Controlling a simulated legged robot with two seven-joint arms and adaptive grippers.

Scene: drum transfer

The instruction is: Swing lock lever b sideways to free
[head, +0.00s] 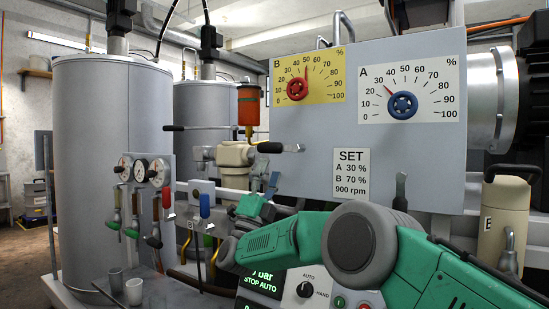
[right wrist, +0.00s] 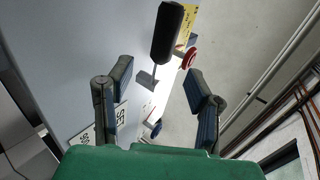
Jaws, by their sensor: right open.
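Lock lever b (head: 272,183) is a dark-handled lever under the yellow B dial, at the lower left of the grey panel. In the right wrist view its black handle (right wrist: 167,35) rises from a thin stem with a small grey block. My right gripper (head: 256,206) is just below the lever in the head view, its fingers small and partly hidden. In the right wrist view the gripper (right wrist: 158,78) is open, and the lever shows between and beyond the fingertips. I see no clear contact. My left gripper is not in view.
The grey panel (head: 385,165) carries a red knob (head: 297,89), a blue knob (head: 402,105) and a SET plate (head: 351,174). Another dark lever (head: 400,190) stands under dial A. Gauges, valves and a tank (head: 110,180) are at left. A beige flask (head: 503,220) is at right.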

